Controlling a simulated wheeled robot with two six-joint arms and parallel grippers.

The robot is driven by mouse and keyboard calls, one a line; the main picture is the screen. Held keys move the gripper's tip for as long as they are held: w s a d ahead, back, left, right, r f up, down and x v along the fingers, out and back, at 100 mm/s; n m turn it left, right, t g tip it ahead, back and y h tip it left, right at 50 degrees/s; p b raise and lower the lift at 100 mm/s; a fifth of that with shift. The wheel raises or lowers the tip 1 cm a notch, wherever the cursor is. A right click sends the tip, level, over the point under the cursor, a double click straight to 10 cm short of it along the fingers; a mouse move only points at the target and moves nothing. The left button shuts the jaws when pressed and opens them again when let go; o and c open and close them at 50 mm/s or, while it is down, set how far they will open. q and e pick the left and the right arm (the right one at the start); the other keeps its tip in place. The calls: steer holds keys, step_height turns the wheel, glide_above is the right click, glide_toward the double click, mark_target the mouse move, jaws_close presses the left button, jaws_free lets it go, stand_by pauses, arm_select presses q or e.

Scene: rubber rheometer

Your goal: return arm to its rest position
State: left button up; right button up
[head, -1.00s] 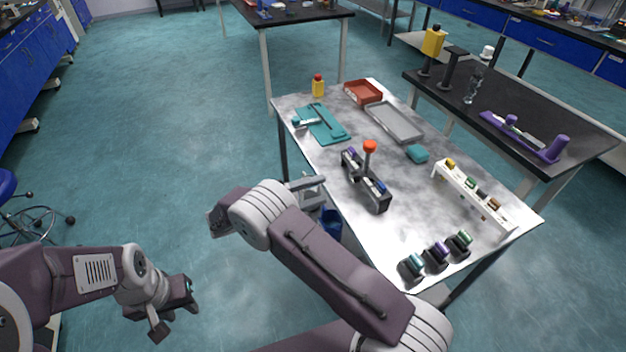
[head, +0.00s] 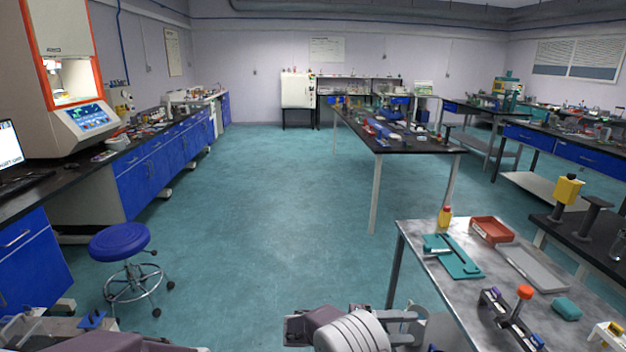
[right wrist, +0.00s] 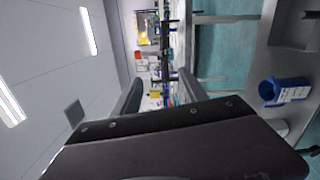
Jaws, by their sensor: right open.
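My right gripper (head: 402,328) is at the bottom of the head view, just left of the steel-topped table (head: 425,268). Its two pale fingers point right, spread apart with nothing between them. In the right wrist view the fingers of the right gripper (right wrist: 160,90) stand apart, with only the distant room between them. The purple-grey and white links of my right arm (head: 350,332) show beside it.
The table holds a teal tool (head: 455,258), a red tray (head: 491,230), a yellow bottle (head: 445,217) and a dark rack (head: 508,318). A blue stool (head: 119,239) stands left, near the orange-framed machine (head: 85,75). A blue bin (right wrist: 284,91) shows in the right wrist view. The middle floor is clear.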

steer(key=s+d+r+m+g+y, duration=0.2)
steer(key=s+d+r+m+g, duration=0.1)
steer(key=d+r, duration=0.4)
steer(key=s+d+f+m+g+y, duration=0.1)
steer(key=s+d+f+y, duration=0.15)
steer(key=s, duration=0.25)
steer(key=s+d+f+g+y, duration=0.1)
steer(key=s+d+y, duration=0.1)
steer(key=s+y, duration=0.3)
steer(key=s+a+f+t+y, duration=0.4)
steer(key=s+a+f+y, duration=0.4)
steer(key=a+f, duration=0.35)
arm_select(q)
step_height(320, 180, up, 14)
steer(key=d+p, duration=0.1)
steer(key=p, duration=1.2)
steer(key=shift+p, duration=0.35)
arm_select(e)
steer(key=w+a+r+n+t, duration=0.1)
steer(key=w+r, duration=0.2)
steer(key=r, duration=1.1)
steer(key=shift+w+a+n+t, duration=0.15)
steer(key=shift+a+n+t, duration=0.15)
